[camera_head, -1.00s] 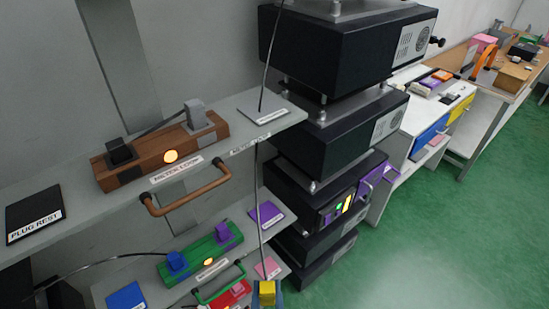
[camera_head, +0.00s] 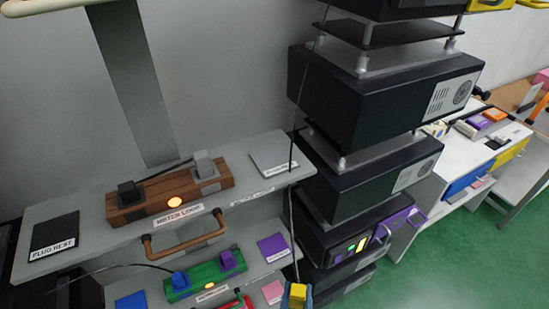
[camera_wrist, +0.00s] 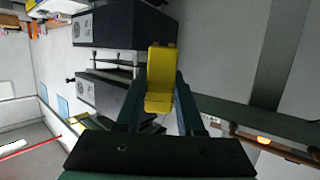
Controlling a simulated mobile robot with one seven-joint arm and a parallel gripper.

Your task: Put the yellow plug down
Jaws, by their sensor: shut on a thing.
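The yellow plug (camera_head: 297,293) is at the bottom edge of the head view. My gripper (camera_head: 298,304) is shut on it. In the wrist view the yellow plug (camera_wrist: 160,78) sits between the two fingers of my gripper (camera_wrist: 162,100), clear of any surface there. A thin dark cable runs up from near the plug past the shelf's right end. A black pad labelled "PLUG REST" (camera_head: 54,236) lies on the upper grey shelf at left. A grey pad (camera_head: 273,163) with a label lies at that shelf's right end.
A wooden block (camera_head: 172,194) with a black and a grey plug stands on the upper shelf (camera_head: 90,200), a brown handle (camera_head: 185,240) below it. A green block (camera_head: 205,277) and purple pad (camera_head: 273,247) are on the lower shelf. Black stacked units (camera_head: 385,95) stand at right.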

